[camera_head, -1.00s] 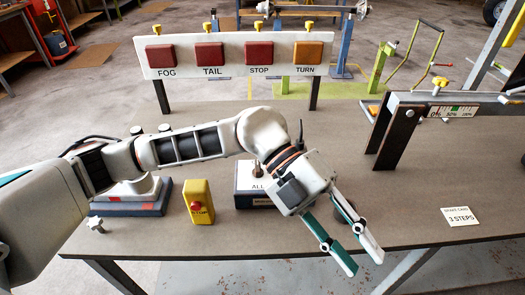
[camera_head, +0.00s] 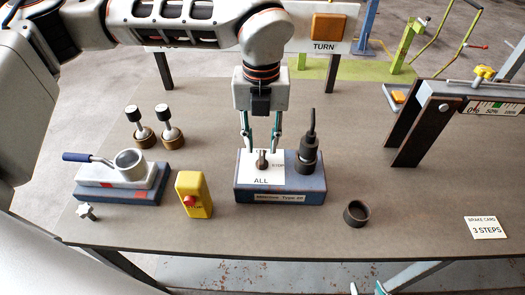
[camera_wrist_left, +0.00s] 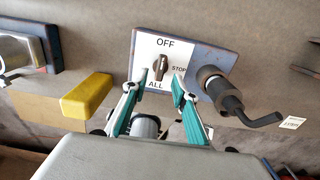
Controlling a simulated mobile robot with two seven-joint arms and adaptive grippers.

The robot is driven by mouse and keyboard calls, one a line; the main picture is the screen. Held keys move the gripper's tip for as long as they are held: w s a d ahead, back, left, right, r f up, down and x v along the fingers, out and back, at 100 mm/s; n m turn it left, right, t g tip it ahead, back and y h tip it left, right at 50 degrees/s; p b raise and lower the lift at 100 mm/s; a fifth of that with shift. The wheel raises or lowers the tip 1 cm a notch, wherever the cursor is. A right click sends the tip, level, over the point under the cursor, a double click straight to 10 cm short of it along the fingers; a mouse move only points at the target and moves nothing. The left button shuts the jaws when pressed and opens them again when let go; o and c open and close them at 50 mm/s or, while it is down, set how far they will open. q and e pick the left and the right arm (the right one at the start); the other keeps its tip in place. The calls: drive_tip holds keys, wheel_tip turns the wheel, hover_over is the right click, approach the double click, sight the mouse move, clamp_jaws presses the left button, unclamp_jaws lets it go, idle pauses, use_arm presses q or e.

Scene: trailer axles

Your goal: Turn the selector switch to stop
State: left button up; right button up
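The selector switch (camera_head: 262,160) is a small dark knob on a white plate (camera_head: 262,181) on a blue box (camera_head: 305,197). In the left wrist view, the knob (camera_wrist_left: 160,65) stands roughly upright among the labels OFF above, STOP right and ALL below; which end is its pointer is unclear. My left gripper (camera_head: 261,142) points down at the switch, its fingers apart on either side of the knob; contact is not visible. The open fingers also show in the wrist view (camera_wrist_left: 168,82). The fingertips of my right gripper (camera_head: 366,288) show apart at the bottom edge.
A black plug (camera_head: 307,155) stands on the box's right side. A yellow stop-button box (camera_head: 194,195) is to its left, and a dark ring (camera_head: 356,213) to its right. A lamp board (camera_head: 335,35) stands behind. The table's right front is mostly clear.

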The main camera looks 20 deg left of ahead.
sight(262, 157)
use_arm(q)
wheel_tip(262, 157, down, 3)
drive_tip(key=shift+r, duration=0.1)
drive_tip(key=shift+f, duration=0.75)
drive_tip(key=shift+c, duration=0.4)
clamp_jaws()
use_arm(e)
drive_tip(key=shift+w+d+r, duration=0.1)
drive_tip(key=shift+w+r, duration=0.05)
drive_tip(key=shift+w, duration=0.35)
